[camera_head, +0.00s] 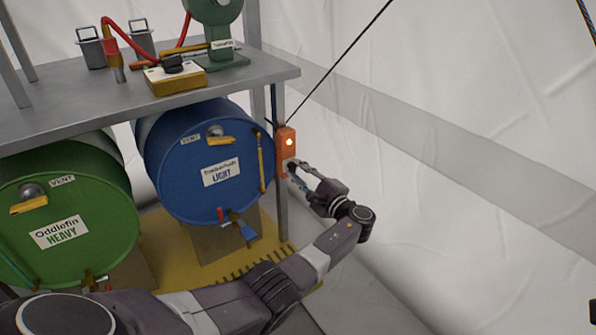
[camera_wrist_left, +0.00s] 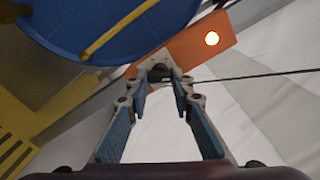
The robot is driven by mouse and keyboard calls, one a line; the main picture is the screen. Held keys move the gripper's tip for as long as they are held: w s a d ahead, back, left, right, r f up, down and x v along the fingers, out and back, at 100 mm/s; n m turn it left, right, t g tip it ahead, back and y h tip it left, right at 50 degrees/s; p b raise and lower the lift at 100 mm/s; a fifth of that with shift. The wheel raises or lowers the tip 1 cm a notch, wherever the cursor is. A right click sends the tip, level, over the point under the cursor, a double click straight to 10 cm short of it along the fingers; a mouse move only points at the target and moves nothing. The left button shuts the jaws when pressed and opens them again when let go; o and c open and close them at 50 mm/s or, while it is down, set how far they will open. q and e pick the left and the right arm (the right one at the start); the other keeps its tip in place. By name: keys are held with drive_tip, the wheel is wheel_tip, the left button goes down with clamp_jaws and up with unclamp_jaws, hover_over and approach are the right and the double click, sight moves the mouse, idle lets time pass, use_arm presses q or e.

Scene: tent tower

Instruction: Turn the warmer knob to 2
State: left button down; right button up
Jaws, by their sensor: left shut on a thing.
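The warmer box (camera_head: 286,136) is a narrow orange unit with a lit round lamp, fixed to the rack post right of the blue drum. It also shows in the left wrist view (camera_wrist_left: 196,46). My left gripper (camera_head: 291,167) reaches its lower part. In the left wrist view my left gripper's fingertips (camera_wrist_left: 160,75) are closed in at the box face, below and left of the lamp, on what appears to be the knob. My right gripper is not in view.
The blue drum (camera_head: 192,150) stands close left of the box, the green drum (camera_head: 70,200) farther left. A grey shelf (camera_head: 120,110) above holds a yellow box (camera_head: 175,78) and a green device (camera_head: 222,40). A dark cable (camera_head: 340,58) slants up from the box. Right is open.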

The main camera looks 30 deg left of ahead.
use_arm(q)
drive_tip(key=shift+w+r, duration=0.1)
drive_tip(key=shift+w, duration=0.05)
drive_tip(key=c, duration=1.7)
unclamp_jaws()
drive_tip(key=v, duration=1.2)
